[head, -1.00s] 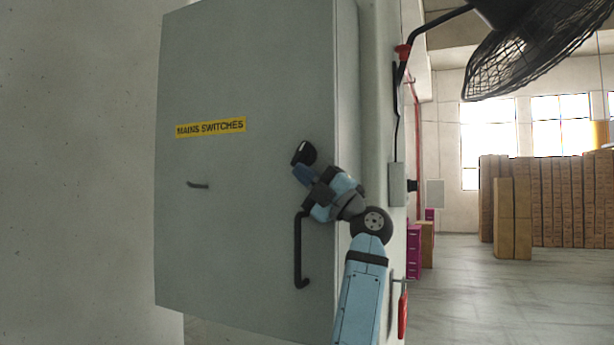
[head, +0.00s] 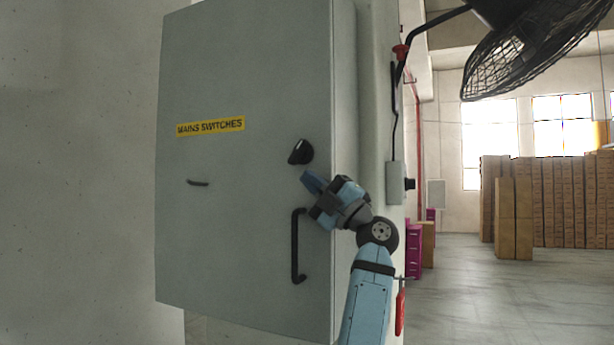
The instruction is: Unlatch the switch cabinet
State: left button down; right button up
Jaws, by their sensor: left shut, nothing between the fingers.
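The grey switch cabinet (head: 245,220) hangs on the wall with its door closed. A yellow "MAINS SWITCHES" label (head: 210,126) is on the door. A black latch knob (head: 300,152) sits near the door's right edge, with a light mark on its face. My right gripper is not in view.
A black fan (head: 530,45) hangs at the upper right. A grey box (head: 396,183) and a red item (head: 400,312) are on the wall right of the cabinet. Cardboard boxes (head: 550,200) stand far back. The floor (head: 480,295) at right is clear.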

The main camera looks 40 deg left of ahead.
pick_arm(q)
jog(key=b+v, duration=0.1)
jog(key=v, duration=0.9)
jog(key=shift+d+b, duration=0.35)
jog(key=shift+d, duration=0.25)
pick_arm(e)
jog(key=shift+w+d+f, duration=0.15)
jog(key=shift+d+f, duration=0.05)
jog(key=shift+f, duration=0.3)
pick_arm(q)
jog(key=shift+w+r, duration=0.1)
jog(key=p, duration=1.2)
send_near(292, 165)
jog(key=shift+h, duration=0.4)
jog(key=x, duration=0.4)
jog(key=r+x, duration=0.1)
jog(key=x, duration=0.2)
jog(key=shift+d, duration=0.3)
jog(key=shift+a, duration=0.25)
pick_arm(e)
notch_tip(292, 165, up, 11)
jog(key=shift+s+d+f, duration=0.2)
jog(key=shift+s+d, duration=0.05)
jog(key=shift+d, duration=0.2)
